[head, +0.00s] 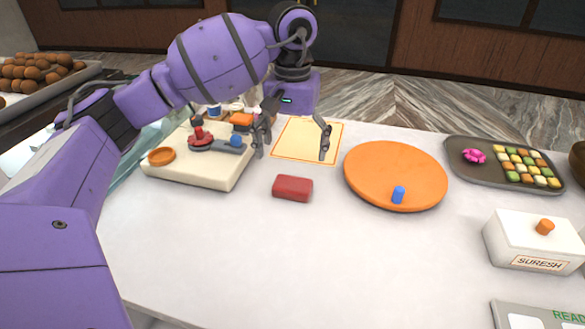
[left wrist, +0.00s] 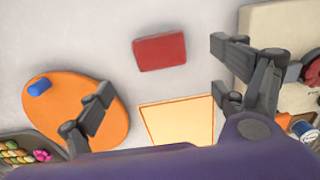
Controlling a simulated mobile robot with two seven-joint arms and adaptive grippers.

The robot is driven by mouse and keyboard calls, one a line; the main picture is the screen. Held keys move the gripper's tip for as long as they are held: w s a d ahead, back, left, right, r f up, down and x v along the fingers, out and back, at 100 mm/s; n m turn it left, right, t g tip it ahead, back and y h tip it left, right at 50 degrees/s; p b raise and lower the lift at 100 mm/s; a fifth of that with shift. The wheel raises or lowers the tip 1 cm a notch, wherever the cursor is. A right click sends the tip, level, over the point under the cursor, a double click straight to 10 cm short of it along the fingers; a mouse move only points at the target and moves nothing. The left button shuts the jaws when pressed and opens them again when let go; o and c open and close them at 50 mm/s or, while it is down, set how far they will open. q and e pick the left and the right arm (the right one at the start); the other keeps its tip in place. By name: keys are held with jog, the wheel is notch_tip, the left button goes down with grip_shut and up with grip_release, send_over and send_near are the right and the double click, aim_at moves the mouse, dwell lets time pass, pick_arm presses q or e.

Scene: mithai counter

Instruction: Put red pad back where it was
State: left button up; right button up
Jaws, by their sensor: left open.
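The red pad (head: 293,188) is a small dark red block lying flat on the white counter, between the cream board and the orange disc. It also shows in the left wrist view (left wrist: 160,52), top centre, apart from both fingers. My left gripper (head: 292,140) is open and empty. It is above the counter, behind the pad in the head view, over the yellow mat with an orange border (head: 308,152). In the left wrist view the fingers (left wrist: 165,85) are spread wide, with the pad beyond the gap between them. My right gripper is not in view.
A round orange disc (head: 385,167) with a blue cylinder (head: 398,194) lies right of the pad. A cream board (head: 190,175) with a scale-like device and an orange dish stands left. A sweets tray (head: 480,150) and a white SURESH box (head: 520,235) are right.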

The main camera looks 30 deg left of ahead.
pick_arm(q)
notch_tip(320, 180, up, 3)
jog(key=shift+f, duration=0.2)
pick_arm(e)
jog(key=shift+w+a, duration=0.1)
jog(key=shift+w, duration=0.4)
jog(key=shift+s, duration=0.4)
